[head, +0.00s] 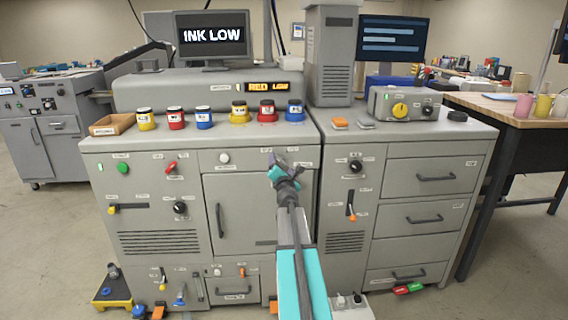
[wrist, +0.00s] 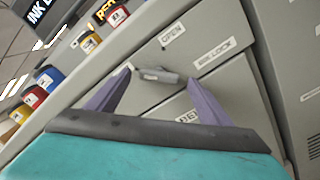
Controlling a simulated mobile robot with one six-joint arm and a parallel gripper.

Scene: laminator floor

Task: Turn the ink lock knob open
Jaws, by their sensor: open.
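The ink lock knob (wrist: 158,74) is a small grey bar-shaped handle on the grey cabinet front, in the upper middle of the wrist view. An "OPEN" label (wrist: 172,34) sits above it and an "INK LOCK" label (wrist: 216,56) to its right. My gripper (wrist: 159,80) has its two purple fingers spread, one on each side of the knob. I cannot tell whether either finger touches it. In the head view my gripper (head: 278,164) is at the upper front of the middle cabinet and hides the knob.
Below the gripper is a cabinet door (head: 240,205) with a dark handle. Beside it are a white round button (head: 224,158), a red switch (head: 170,167) and a black dial (head: 355,166). Ink jars (head: 267,111) stand on top. A screen (head: 212,35) reads "INK LOW".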

